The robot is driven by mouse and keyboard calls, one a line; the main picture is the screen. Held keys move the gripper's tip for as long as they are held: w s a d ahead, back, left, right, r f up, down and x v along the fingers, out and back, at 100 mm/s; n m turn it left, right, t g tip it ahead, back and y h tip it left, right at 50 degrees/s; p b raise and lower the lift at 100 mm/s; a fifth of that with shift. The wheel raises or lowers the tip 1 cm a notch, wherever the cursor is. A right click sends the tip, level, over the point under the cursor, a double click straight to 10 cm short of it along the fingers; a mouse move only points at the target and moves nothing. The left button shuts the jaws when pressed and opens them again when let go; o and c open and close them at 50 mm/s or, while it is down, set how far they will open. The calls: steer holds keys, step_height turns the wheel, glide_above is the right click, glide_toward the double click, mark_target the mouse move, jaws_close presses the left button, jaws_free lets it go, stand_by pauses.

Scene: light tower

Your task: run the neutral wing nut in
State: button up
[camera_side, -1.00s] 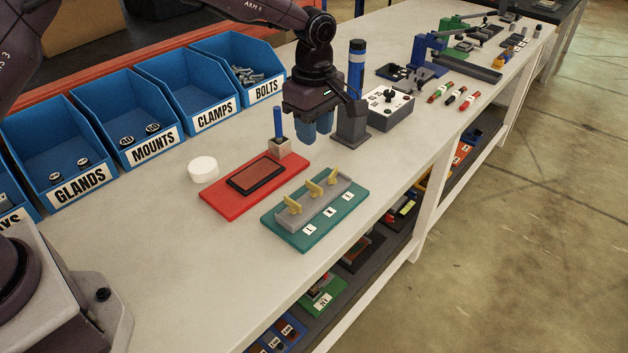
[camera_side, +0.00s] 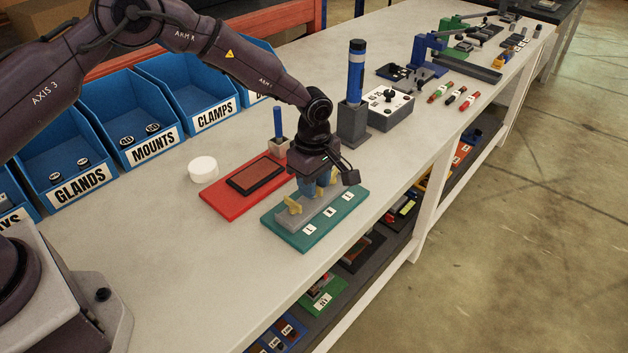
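A green base (camera_side: 290,236) carries a grey terminal block (camera_side: 288,221) with a row of yellow wing nuts and small white label cards in front. The label letters are too small to read, so I cannot tell which nut is neutral. The left wing nut (camera_side: 293,205) stands clear. My gripper (camera_side: 319,188) points down over the middle of the block, its blue fingers low at the middle wing nut (camera_side: 320,191), which is mostly hidden. The right wing nut (camera_side: 333,177) shows partly behind the fingers. Whether the fingers grip the nut cannot be seen.
A red base with a dark pad (camera_side: 256,176) lies just left of the green base. Behind are a blue screwdriver in a holder (camera_side: 279,142), a black stand with a blue tool (camera_side: 354,115) and a grey control box (camera_side: 389,107). A white round puck (camera_side: 203,169) sits left.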

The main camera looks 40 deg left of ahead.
steer(key=shift+c, duration=0.2)
jaws_close()
steer(key=shift+m, duration=0.3)
